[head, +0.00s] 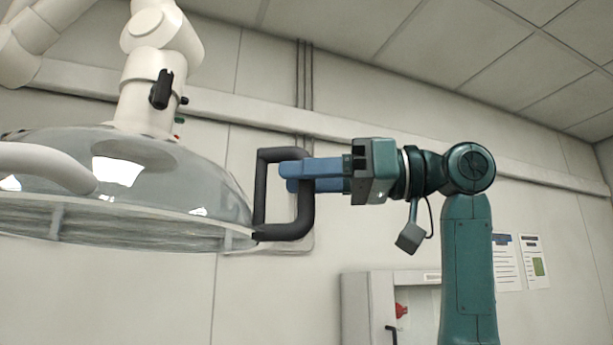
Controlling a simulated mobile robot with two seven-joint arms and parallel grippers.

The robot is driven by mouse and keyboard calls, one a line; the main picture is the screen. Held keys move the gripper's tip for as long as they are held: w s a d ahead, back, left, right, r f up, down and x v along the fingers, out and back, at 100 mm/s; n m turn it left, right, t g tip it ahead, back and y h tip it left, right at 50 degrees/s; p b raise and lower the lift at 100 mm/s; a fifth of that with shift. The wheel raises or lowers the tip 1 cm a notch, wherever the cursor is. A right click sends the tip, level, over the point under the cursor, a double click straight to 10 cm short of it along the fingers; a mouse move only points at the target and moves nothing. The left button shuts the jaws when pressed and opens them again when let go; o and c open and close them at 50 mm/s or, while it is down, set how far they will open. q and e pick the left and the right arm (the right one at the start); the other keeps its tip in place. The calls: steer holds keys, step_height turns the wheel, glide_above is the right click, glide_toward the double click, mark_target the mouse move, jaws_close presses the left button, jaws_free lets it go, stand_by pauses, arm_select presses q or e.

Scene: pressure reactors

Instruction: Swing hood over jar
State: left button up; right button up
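The hood (185,185) is a clear dome with a pale rim, hanging from a white jointed arm (150,80) at the left of the head view. A black D-shaped handle (262,190) stands out from its right side. My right gripper (292,177) reaches in from the right, with its blue fingers at the handle's outer bar. The fingers lie close together across the bar and appear closed around it. The jar is not in view. My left gripper is not in view.
A white cabinet (358,310) stands against the wall at the lower middle. Papers (507,262) hang on the wall at the right. A black knob (161,90) sits on the hood's arm. The space above my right arm is clear.

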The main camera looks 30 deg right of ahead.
arm_select(q)
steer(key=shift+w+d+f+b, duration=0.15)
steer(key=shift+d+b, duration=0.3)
steer(key=shift+b, duration=0.5)
arm_select(e)
steer(key=v, duration=1.3)
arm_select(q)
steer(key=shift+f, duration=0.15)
arm_select(e)
steer(key=shift+d, duration=0.1)
